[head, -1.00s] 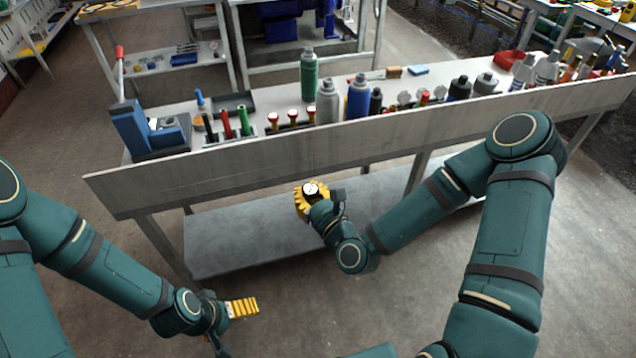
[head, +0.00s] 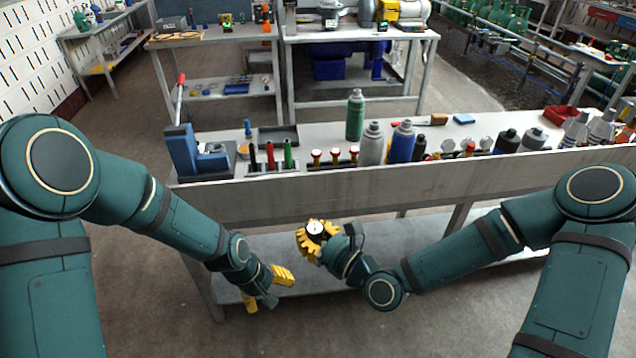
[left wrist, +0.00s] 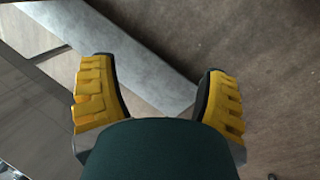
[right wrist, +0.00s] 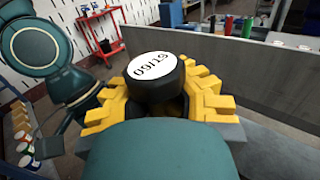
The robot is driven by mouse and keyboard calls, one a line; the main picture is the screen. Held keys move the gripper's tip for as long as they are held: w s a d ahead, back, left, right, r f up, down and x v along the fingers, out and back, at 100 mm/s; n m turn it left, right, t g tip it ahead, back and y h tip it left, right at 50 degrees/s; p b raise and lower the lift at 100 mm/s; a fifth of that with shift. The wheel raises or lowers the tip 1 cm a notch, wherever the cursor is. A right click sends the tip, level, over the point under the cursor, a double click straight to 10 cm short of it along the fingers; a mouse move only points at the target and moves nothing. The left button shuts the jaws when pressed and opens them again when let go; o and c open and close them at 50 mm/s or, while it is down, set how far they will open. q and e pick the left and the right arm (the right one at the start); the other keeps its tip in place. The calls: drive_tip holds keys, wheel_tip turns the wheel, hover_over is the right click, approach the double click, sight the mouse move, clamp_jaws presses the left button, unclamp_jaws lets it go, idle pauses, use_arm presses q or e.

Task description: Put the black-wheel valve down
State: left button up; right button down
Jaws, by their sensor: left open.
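The black-wheel valve (head: 314,229) is in my right gripper (head: 317,243), in front of the bench and below its top. In the right wrist view the valve (right wrist: 152,66) shows a black round wheel with a white, lettered top. The yellow fingers (right wrist: 160,98) close around it from both sides and hide its lower part. My left gripper (head: 267,290) is lower and to the left of the valve. Its yellow fingers are spread and empty, as the left wrist view (left wrist: 161,85) also shows.
A grey panel (head: 380,190) runs along the bench's near side. Behind it stand a blue tool (head: 182,150), a green bottle (head: 355,115), a blue bottle (head: 402,142) and several small red-topped parts (head: 335,155). A lower shelf (head: 322,280) lies behind my grippers. Open floor is nearer me.

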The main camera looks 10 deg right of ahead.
use_arm(q)
drive_tip(key=w+d+r+n, duration=0.2)
drive_tip(key=w+d+r, duration=0.2)
drive_tip(key=r, duration=0.4)
wheel_tip(320, 180, up, 22)
drive_tip(key=n+y, duration=0.4)
drive_tip(key=n, duration=0.2)
hover_over(317, 225)
drive_tip(key=shift+g, duration=0.4)
drive_tip(key=f, duration=1.1)
drive_tip(key=shift+s+d+f, duration=0.1)
drive_tip(key=shift+s+f, duration=0.1)
drive_tip(key=shift+f, duration=0.15)
drive_tip(key=shift+w, duration=0.1)
drive_tip(key=c, duration=1.2)
drive_tip(key=shift+o, duration=0.2)
drive_tip(key=shift+o, duration=0.7)
